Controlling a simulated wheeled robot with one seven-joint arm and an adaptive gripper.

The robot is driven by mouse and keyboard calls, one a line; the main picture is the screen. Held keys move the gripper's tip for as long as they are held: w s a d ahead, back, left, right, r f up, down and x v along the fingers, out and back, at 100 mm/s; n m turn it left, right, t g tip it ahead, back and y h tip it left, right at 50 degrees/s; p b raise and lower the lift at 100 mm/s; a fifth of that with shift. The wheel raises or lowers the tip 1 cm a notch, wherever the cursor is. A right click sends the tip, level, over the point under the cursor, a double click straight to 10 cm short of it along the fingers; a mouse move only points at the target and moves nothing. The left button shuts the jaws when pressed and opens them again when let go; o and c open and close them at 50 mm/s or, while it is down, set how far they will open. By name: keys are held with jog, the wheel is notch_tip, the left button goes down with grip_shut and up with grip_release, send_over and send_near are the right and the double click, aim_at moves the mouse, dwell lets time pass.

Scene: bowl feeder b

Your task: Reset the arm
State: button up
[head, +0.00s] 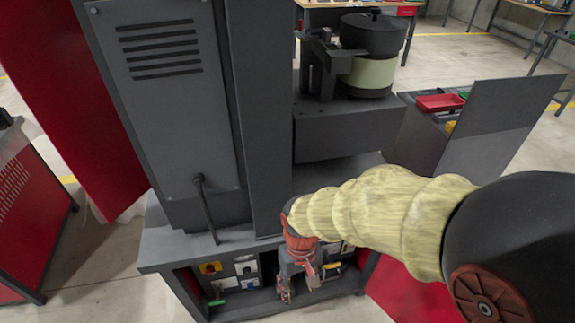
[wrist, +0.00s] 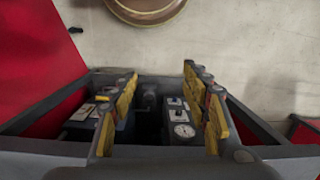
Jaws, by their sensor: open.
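My gripper (head: 300,290) hangs at the end of my arm, in front of the open lower compartment of the grey machine (head: 150,240). In the wrist view its two yellow-padded fingers (wrist: 160,78) stand wide apart. Nothing is held between them. My arm, in a pale yellow ribbed cover, reaches in from the right in the head view and slopes down to the gripper. The gripper overlaps part of the compartment in that view, so I cannot tell the exact gap between them.
A bowl feeder (head: 370,72) stands on a grey block behind my arm. The compartment holds switches and a round gauge (wrist: 183,130). A red tray (head: 440,102) lies at right. Open floor (head: 100,285) shows at lower left.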

jog(key=s+d+r+m+t+p, duration=0.1)
jog(key=d+r+t, duration=0.1)
jog(key=d+r, duration=0.3)
jog(key=s+d+r+m+t+p, duration=0.1)
jog(key=d+r, duration=0.4)
jog(key=r, duration=0.7)
jog(key=s+d+r+m+t+p, duration=0.1)
jog(key=s+d+r+m+t, duration=0.1)
jog(key=d+r, duration=0.4)
notch_tip(320, 180, up, 3)
jog(key=shift+s+f+t, duration=0.2)
jog(key=shift+s+t, duration=0.4)
jog(key=shift+t, duration=0.4)
jog(key=shift+a, duration=0.1)
